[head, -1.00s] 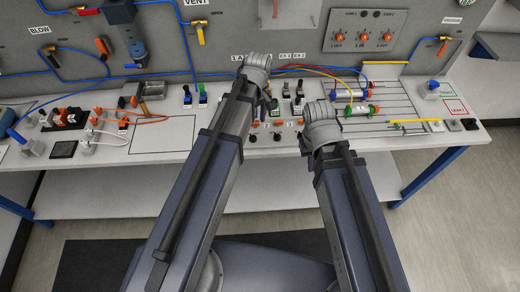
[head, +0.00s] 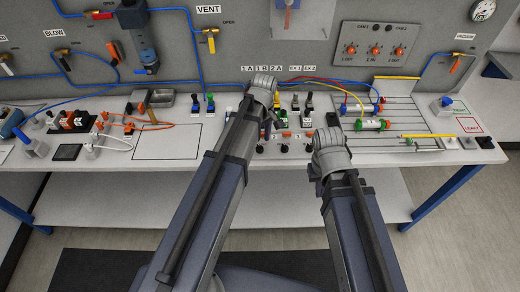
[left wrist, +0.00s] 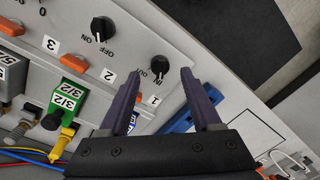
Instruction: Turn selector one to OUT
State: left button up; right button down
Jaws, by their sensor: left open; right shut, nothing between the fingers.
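My right gripper (head: 328,150) is shut and empty, at the panel's right, fingers mostly hidden.
Selector two, an ON/OFF knob (left wrist: 102,28), is close beside selector one. Cylinders (head: 370,124) with coloured hoses lie to the right. A bare outlined board area (head: 166,142) lies to the left.

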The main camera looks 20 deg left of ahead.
aim_at(260, 146)
pick_arm(q)
jog(key=shift+f+b, duration=1)
jog(key=shift+f, duration=0.5)
jog(key=shift+s, duration=0.1)
pick_arm(e)
notch_tip(260, 146, down, 3)
jog(key=shift+r, duration=0.1)
pick_arm(q)
jog(key=shift+c, duration=0.2)
grip_shut()
